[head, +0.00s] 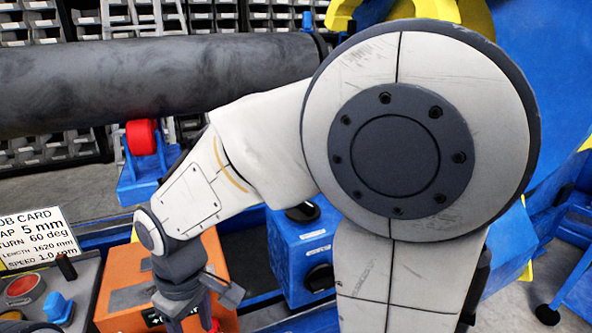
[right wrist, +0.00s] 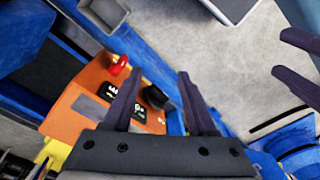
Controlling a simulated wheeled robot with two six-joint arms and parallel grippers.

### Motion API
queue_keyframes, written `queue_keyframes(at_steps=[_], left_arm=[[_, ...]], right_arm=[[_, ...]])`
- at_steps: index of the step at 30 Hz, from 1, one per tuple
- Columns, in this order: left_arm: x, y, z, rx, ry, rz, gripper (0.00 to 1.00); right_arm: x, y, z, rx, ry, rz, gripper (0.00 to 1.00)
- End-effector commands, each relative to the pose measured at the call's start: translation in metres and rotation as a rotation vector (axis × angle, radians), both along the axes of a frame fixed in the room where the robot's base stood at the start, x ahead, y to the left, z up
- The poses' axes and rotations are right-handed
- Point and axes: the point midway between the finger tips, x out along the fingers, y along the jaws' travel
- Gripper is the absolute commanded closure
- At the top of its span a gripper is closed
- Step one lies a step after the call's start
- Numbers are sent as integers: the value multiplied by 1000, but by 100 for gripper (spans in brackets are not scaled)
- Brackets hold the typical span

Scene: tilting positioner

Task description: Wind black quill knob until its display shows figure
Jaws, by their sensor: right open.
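An orange box (head: 190,262) stands low in the head view, partly behind my right gripper (head: 192,318). In the right wrist view the same orange box (right wrist: 85,88) carries a round black knob (right wrist: 155,97), two small black displays (right wrist: 123,112) and a red knob (right wrist: 119,66). The display figures are too small to read. My right gripper (right wrist: 159,73) is open, with the black knob between its fingers in the picture; I cannot tell whether they touch it. Two dark fingers at the right edge look like my left gripper (right wrist: 292,60), spread apart.
A blue box (head: 300,255) with black knobs stands right of the orange box. A control panel (head: 40,300) with red and blue buttons and a job card (head: 38,238) are at left. A thick dark pipe (head: 150,85) crosses behind. My right arm hides much of the view.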

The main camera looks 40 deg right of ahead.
Motion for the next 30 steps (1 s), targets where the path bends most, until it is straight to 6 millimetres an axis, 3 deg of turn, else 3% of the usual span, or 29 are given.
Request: queue_keyframes(at_steps=[1,3,8,13,18,21,25,30], left_arm=[[0,0,42,0,0,0,50],[0,0,68,0,0,0,50],[0,0,128,0,0,0,50],[0,0,192,0,0,0,50],[0,0,247,0,0,0,50],[0,0,269,0,0,0,50],[0,0,284,0,0,0,50],[0,0,288,0,0,0,50]], right_arm=[[25,-12,37,-7,5,-38,43],[55,-31,56,-14,4,-76,43],[116,-90,95,-27,9,-164,43],[162,-176,126,-42,16,-257,43],[180,-267,142,-51,24,-342,43],[179,-310,145,-54,29,-377,43],[175,-345,144,-58,33,-406,43],[172,-360,135,-59,36,-417,43]])
